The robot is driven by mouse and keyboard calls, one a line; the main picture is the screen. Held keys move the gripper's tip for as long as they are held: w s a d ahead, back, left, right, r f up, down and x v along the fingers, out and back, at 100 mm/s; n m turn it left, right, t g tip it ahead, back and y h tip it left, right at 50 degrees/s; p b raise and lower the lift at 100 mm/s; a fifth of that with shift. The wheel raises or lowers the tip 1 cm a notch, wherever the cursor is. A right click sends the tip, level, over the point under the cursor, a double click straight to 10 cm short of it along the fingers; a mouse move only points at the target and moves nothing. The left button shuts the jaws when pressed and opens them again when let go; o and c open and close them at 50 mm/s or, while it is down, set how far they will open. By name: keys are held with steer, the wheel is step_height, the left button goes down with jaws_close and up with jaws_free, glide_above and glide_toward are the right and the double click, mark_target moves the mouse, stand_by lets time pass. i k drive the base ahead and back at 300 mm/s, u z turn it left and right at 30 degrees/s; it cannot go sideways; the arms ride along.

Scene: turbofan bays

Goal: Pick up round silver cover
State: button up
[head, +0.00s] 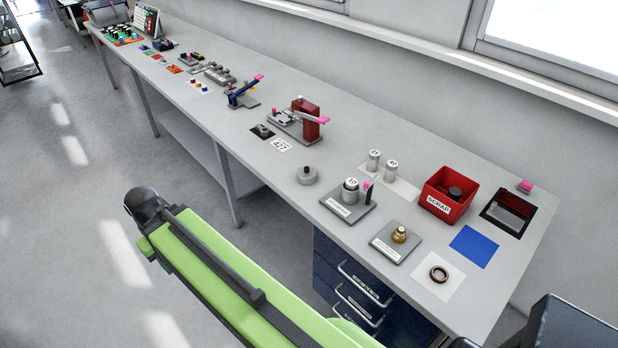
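A round silver-grey cover (307,175) with a small dark knob on top lies flat on the grey bench (330,246), close to its front edge. My green arm reaches across the lower left, in front of the bench, and ends in a dark rounded joint. No gripper fingers show, so my gripper is out of view. Nothing touches the cover.
Right of the cover are two silver cylinders (374,160), a red SCRAP bin (447,195), a plate with a brass part (399,235) and a ring on a white sheet (439,273). A red-and-grey fixture (304,119) stands behind. Blue drawers (352,280) sit below the bench.

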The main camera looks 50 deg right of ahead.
mark_target(306, 175)
steer(key=z, duration=0.3)
steer(key=i, duration=1)
steer(key=u, duration=0.05)
